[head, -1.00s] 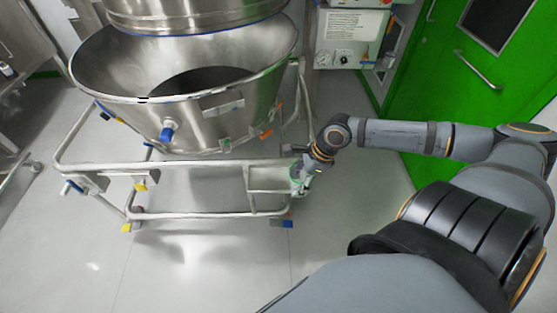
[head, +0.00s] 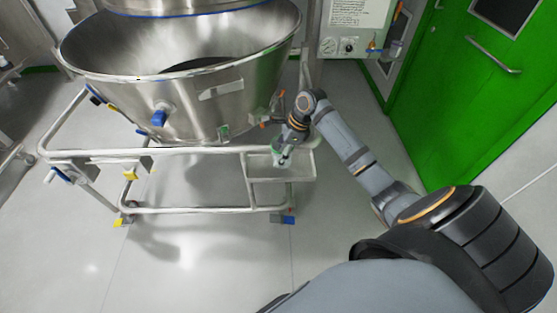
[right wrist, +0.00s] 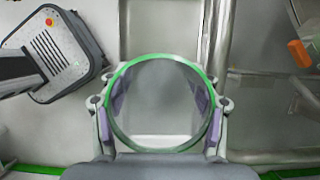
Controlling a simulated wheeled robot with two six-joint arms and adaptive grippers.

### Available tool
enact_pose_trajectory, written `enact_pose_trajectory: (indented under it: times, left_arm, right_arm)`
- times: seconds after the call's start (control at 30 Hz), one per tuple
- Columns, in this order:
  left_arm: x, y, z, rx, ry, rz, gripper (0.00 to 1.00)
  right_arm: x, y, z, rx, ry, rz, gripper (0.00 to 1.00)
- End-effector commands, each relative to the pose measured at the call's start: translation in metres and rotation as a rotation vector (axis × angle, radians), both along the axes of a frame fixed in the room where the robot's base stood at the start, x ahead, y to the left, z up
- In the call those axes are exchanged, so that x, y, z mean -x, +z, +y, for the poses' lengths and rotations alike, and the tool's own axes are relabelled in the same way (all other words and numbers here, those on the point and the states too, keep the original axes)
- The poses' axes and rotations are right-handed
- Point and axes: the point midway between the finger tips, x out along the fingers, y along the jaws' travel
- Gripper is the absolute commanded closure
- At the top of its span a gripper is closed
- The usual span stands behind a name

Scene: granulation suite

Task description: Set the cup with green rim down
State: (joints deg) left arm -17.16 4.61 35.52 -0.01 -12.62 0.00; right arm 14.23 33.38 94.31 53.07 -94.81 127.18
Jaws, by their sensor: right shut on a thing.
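The clear cup with green rim (right wrist: 137,64) is held between the two fingers of my right gripper (right wrist: 160,108), one on each side of it. In the right wrist view I look down through it onto a pale surface. In the head view the cup (head: 277,150) is small and partly hidden by my right gripper (head: 284,155). It is over the small tray (head: 280,181) at the right end of the trolley frame. I cannot tell whether its base touches the tray. My left gripper is in neither view.
A large steel bowl (head: 190,100) on a tubular trolley frame (head: 190,209) stands left of my right arm. A control box (head: 350,46) is on the wall behind, and a green door (head: 465,90) is at right. The floor between them is clear.

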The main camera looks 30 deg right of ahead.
Motion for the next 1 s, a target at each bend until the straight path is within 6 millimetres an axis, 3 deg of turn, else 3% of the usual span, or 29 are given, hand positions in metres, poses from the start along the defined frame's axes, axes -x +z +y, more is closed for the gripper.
enact_pose_trajectory:
  times: [0.27,0.57,0.6,0.7,0.77,1.0]
  left_arm:
    - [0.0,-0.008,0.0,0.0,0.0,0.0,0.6]
    - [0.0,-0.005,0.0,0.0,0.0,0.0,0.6]
    - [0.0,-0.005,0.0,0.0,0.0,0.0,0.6]
    - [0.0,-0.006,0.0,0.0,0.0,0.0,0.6]
    - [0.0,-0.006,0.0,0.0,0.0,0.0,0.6]
    - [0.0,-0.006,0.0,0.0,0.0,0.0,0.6]
  right_arm:
    - [-0.004,-0.036,0.0,-0.001,-0.001,0.004,0.69]
    - [-0.004,-0.037,0.0,-0.001,-0.001,0.001,0.69]
    - [-0.004,-0.038,0.0,-0.001,-0.001,0.001,0.34]
    - [-0.004,-0.038,0.0,0.0,-0.001,0.0,0.2]
    - [-0.004,-0.038,0.0,0.0,-0.001,0.0,0.15]
    - [-0.004,-0.037,0.0,0.0,-0.001,0.0,0.15]
